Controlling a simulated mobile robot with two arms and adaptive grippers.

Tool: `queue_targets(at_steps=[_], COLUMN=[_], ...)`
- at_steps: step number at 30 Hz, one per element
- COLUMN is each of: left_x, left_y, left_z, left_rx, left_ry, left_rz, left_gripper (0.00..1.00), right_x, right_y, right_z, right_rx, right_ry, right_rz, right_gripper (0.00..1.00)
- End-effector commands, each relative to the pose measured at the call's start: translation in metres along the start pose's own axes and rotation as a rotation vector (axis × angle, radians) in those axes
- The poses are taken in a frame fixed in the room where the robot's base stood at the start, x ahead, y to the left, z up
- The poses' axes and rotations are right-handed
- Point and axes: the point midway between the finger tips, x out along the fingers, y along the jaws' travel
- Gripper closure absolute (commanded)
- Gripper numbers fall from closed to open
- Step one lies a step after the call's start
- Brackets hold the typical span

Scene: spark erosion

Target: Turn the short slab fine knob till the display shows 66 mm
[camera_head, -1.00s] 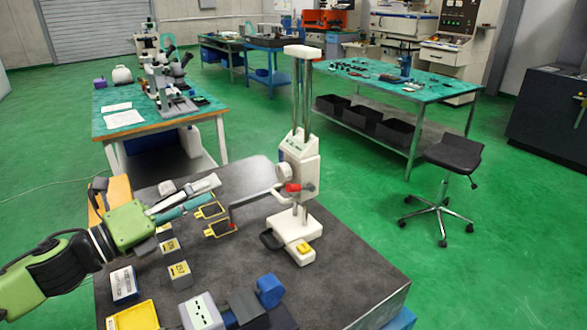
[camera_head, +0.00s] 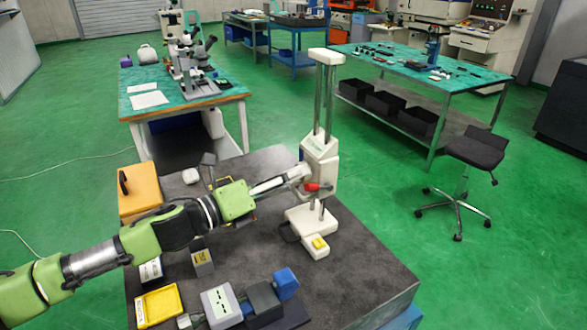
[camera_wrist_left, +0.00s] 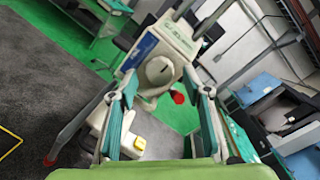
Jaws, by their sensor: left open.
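The white two-column height gauge (camera_head: 316,150) stands on the dark granite table. In the left wrist view its white carriage (camera_wrist_left: 180,40) shows a round grey-white knob (camera_wrist_left: 159,71) with a dark slot-like mark, and a blue panel (camera_wrist_left: 139,50). I cannot read any display value. A red knob (camera_head: 312,187) sticks out on the carriage; it also shows in the left wrist view (camera_wrist_left: 178,97). My left gripper (camera_head: 298,174) is open at the carriage's left side. In its wrist view the round knob lies between the fingers, ahead of them; contact is not visible. My right gripper is out of view.
The gauge's white base (camera_head: 313,221) has a yellow button (camera_head: 320,243). Labelled grey blocks (camera_head: 203,262), a yellow tray (camera_head: 158,305), a white box (camera_head: 221,305) and a blue object (camera_head: 286,283) stand at the front. An orange case (camera_head: 140,190) lies at the left edge.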

Motion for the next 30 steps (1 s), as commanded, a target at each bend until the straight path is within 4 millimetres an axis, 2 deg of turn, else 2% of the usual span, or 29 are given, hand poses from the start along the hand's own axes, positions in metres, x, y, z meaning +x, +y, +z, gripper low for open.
queue_targets(at_steps=[4, 13, 14, 18, 25, 30], left_x=[0.011, 0.014, 0.013, 0.013, 0.013, 0.013], left_y=[-0.001, 0.000, 0.000, 0.000, 0.000, -0.002], left_z=[0.000, 0.000, 0.000, 0.000, 0.000, 0.002], left_rx=[0.001, 0.001, 0.001, 0.001, -0.004, -0.042], left_ry=[0.000, 0.000, 0.000, 0.000, 0.001, 0.005], left_rz=[-0.001, 0.000, 0.000, 0.000, 0.001, 0.006], left_gripper=[0.55, 0.55, 0.58, 0.94, 0.94, 0.94], right_x=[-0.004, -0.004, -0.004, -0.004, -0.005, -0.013], right_y=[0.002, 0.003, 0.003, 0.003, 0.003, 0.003], right_z=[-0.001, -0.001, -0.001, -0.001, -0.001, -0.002], right_rx=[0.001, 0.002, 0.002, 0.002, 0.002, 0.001], right_ry=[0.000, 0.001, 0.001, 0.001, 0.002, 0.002], right_rz=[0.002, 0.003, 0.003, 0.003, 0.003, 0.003], right_gripper=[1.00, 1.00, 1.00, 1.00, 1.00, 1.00])
